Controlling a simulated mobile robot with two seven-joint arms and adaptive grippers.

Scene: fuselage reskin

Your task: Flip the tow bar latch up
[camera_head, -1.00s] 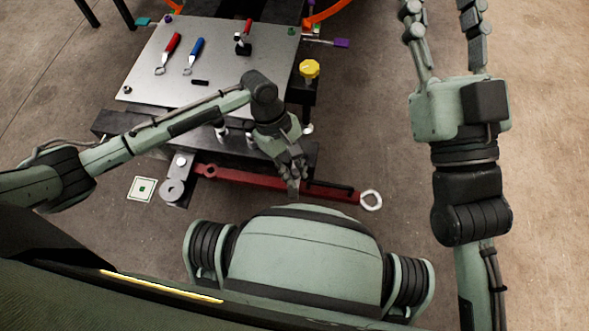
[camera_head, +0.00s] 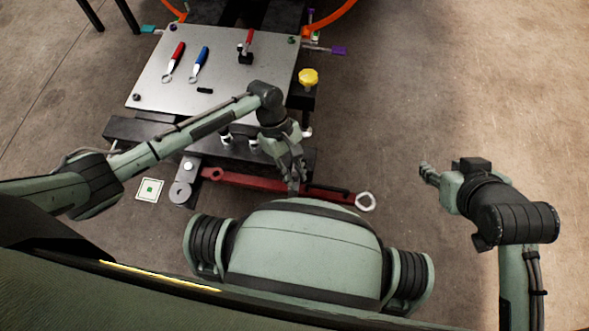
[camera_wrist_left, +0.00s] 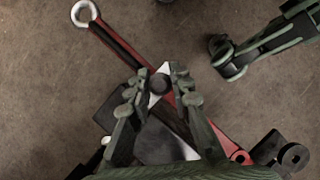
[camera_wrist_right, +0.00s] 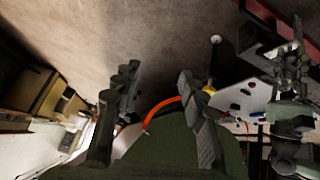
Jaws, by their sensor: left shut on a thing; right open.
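The red tow bar (camera_head: 240,182) lies across in front of the black stand, with a light metal ring at its right end. In the left wrist view the tow bar (camera_wrist_left: 120,48) runs diagonally beneath my gripper. My left gripper (camera_head: 294,183) is at the middle of the bar. In its wrist view its fingers (camera_wrist_left: 158,82) are around a pale grey piece, seemingly the tow bar latch (camera_wrist_left: 155,98), partly hidden by the fingers. The latch's angle cannot be told. My right gripper (camera_head: 428,172) is open and empty, well right of the bar; its fingers (camera_wrist_right: 160,80) show apart.
A grey metal plate (camera_head: 150,75) behind the bar carries red- and blue-handled tools (camera_head: 198,65). A yellow knob (camera_head: 308,77) stands at its right. A white marker square (camera_head: 150,189) lies on the floor at left. The floor around my right arm is clear.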

